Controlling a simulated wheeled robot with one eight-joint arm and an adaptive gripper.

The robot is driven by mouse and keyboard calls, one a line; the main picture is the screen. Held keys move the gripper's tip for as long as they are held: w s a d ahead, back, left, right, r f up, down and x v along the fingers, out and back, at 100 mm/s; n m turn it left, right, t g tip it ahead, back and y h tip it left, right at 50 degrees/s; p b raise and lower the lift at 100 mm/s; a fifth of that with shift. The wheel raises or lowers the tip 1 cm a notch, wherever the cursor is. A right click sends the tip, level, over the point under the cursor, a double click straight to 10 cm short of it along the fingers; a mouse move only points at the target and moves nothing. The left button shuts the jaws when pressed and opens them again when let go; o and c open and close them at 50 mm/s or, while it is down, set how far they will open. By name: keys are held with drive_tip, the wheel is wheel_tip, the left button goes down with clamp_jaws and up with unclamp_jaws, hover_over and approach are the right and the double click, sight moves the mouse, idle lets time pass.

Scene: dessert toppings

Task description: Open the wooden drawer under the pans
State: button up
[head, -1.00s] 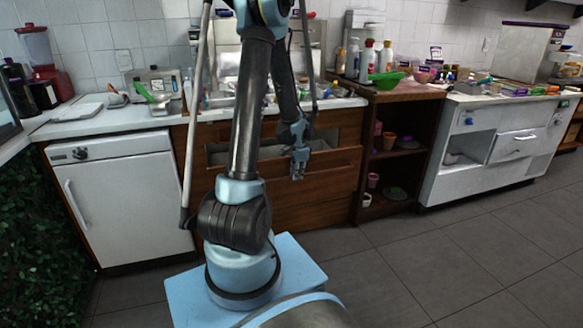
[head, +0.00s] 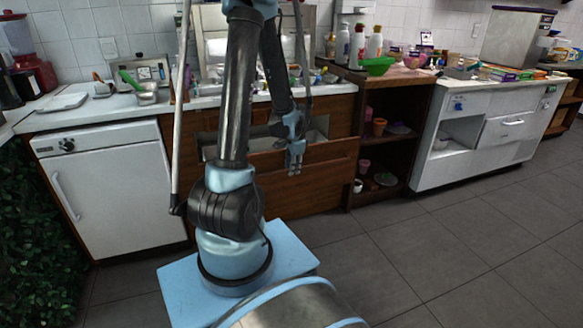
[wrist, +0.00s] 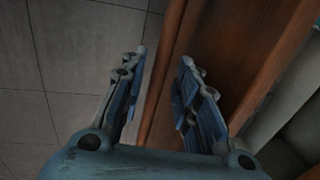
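The wooden drawer (head: 330,152) is below the counter, left of the open shelf. Its front stands out from the cabinet, and a grey interior (head: 320,128) shows behind its top edge, so it is at least partly open. My gripper (head: 295,160) hangs at the drawer front, pointing down. In the wrist view, the two fingers of my gripper (wrist: 160,75) are apart. The wooden front (wrist: 225,50) lies behind and beside the right finger, with floor behind the left finger. I cannot tell whether either finger touches the wood. My arm hides part of the drawer's left side.
A white appliance (head: 110,190) stands left of the drawer. An open wooden shelf (head: 390,155) with pots is to the right, then a white cabinet (head: 470,145). A green bowl (head: 380,66) and bottles crowd the counter. The grey floor (head: 430,240) at front right is clear.

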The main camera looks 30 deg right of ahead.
idle(0.3)
wheel_tip(320, 180, up, 12)
drive_tip(key=s, duration=0.2)
drive_tip(key=shift+a+f, duration=0.15)
drive_tip(key=shift+a, duration=0.15)
idle(0.4)
idle(0.4)
drive_tip(key=a+r+n, duration=0.2)
drive_tip(key=a+n, duration=0.3)
drive_tip(key=a, duration=0.6)
drive_tip(key=a+r+n, duration=0.3)
drive_tip(key=a+n, duration=0.1)
drive_tip(key=a, duration=0.7)
drive_tip(key=s+a+f+n, duration=0.2)
drive_tip(key=s+a+n, duration=0.3)
drive_tip(key=a, duration=0.3)
drive_tip(key=s+a+f+n, duration=0.2)
drive_tip(key=s+a+n, duration=0.4)
drive_tip(key=a, duration=0.2)
drive_tip(key=shift+a+f+n+y, duration=0.2)
drive_tip(key=shift+n+y, duration=0.1)
drive_tip(key=shift+n, duration=0.1)
